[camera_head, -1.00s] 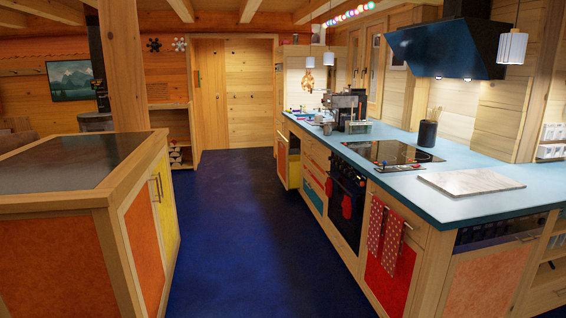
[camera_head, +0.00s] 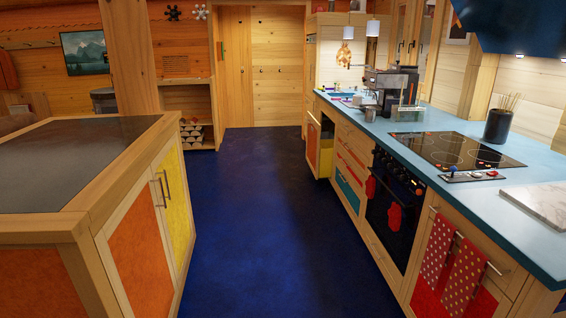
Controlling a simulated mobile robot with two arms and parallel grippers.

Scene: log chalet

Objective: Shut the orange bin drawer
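The orange bin drawer (camera_head: 312,143) is in the right-hand counter run, beyond the oven. It stands pulled out into the aisle. Its orange front faces left and I see it at a steep slant. A yellow side (camera_head: 326,152) shows behind the front, facing me. What is inside the drawer is too small to tell. Neither of my grippers is in view.
The dark blue floor (camera_head: 255,220) between island and counter is clear up to the wooden door (camera_head: 277,75). The island (camera_head: 165,125) bounds the aisle on the left. The oven (camera_head: 395,205) and hanging red towels (camera_head: 438,250) line the right.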

